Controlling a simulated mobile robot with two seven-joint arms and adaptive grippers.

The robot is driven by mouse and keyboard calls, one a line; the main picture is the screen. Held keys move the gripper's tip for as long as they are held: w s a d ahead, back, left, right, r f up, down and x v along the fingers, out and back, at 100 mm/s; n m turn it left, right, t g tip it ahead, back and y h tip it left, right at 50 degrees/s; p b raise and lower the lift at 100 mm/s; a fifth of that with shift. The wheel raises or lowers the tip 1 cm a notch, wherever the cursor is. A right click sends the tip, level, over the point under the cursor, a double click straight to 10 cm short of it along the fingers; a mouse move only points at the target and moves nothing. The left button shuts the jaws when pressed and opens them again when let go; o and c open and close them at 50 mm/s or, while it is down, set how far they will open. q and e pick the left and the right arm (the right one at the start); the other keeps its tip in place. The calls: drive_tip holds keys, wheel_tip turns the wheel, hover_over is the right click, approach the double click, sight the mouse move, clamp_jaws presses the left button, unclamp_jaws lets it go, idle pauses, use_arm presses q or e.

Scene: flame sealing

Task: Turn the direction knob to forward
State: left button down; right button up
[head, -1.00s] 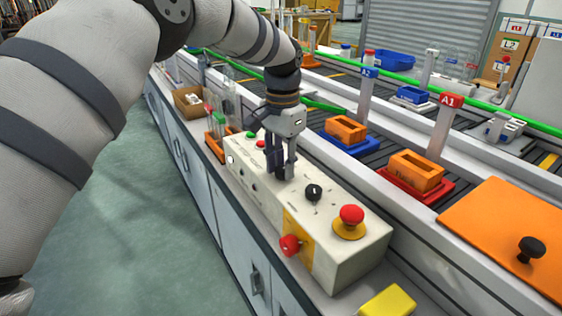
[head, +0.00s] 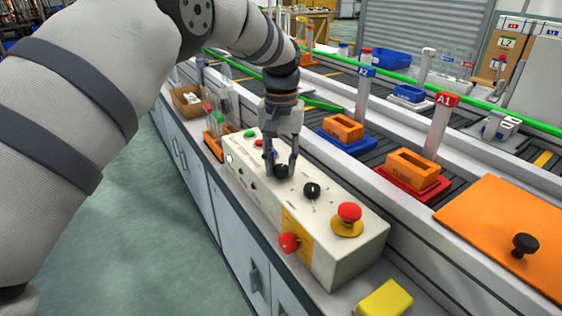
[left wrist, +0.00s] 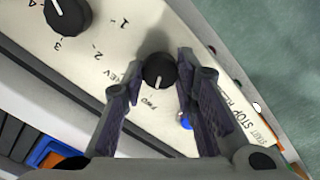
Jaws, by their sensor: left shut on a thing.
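The control box (head: 345,252) is a long cream panel on the bench. The black direction knob (head: 281,171) sits mid-panel in the head view, between the fingertips of my left gripper (head: 281,168). In the left wrist view the direction knob (left wrist: 159,70) has a white pointer line that points down the picture, toward the FWD mark; the REV mark is to its left. My left gripper (left wrist: 160,78) has a finger on each side of the knob and is shut on it. My right gripper is not in view.
A second black knob (head: 312,190) with numbers around it is close by on the panel. A red mushroom button (head: 349,212) and a red side knob (head: 289,243) are at the near end. A yellow block (head: 386,299) lies on the bench. Trays with orange blocks stand on the conveyor.

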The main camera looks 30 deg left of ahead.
sight(281, 167)
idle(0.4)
use_arm(q)
drive_tip(key=c, duration=1.2)
unclamp_jaws()
drive_tip(key=shift+c, duration=0.2)
wheel_tip(281, 167, up, 12)
